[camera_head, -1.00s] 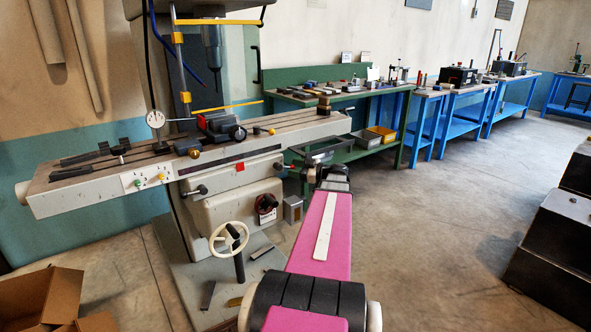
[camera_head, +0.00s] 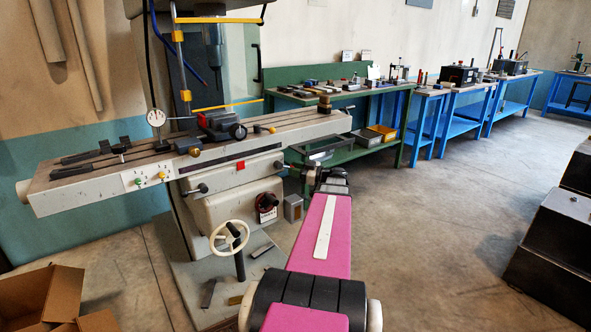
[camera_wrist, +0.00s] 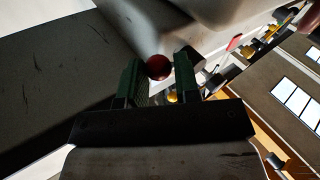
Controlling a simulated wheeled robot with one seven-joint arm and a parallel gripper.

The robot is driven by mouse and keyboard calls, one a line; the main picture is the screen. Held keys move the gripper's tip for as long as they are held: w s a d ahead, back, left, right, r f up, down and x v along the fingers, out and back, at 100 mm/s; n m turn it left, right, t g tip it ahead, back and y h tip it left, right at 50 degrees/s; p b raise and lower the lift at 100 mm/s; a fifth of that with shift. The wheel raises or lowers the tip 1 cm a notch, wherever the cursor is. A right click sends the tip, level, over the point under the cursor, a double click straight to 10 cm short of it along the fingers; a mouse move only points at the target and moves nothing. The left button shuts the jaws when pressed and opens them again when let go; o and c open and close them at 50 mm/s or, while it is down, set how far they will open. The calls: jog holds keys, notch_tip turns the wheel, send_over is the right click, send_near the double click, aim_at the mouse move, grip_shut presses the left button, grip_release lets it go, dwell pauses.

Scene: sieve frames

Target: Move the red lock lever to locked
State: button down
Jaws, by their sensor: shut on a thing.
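The red ball knob of the lock lever (camera_wrist: 158,67) shows in the wrist view between the two green fingers of my gripper (camera_wrist: 159,77). My gripper is shut on this knob. The lever's arm is mostly hidden, and I cannot tell its angle.
A red square (camera_head: 241,165) marks the machine front. A white handwheel (camera_head: 217,238) and a dark dial with red (camera_head: 266,202) sit lower. A green bench (camera_head: 345,150) stands behind my arm. An open cardboard box (camera_head: 40,295) lies at lower left.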

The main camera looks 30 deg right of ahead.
jog(key=shift+w+d, duration=0.1)
jog(key=shift+d, duration=0.05)
jog(key=c, duration=0.9)
grip_release()
jog(key=v, duration=1)
jog(key=shift+s+d, duration=0.2)
jog(key=shift+s, duration=0.1)
jog(key=shift+f, duration=0.1)
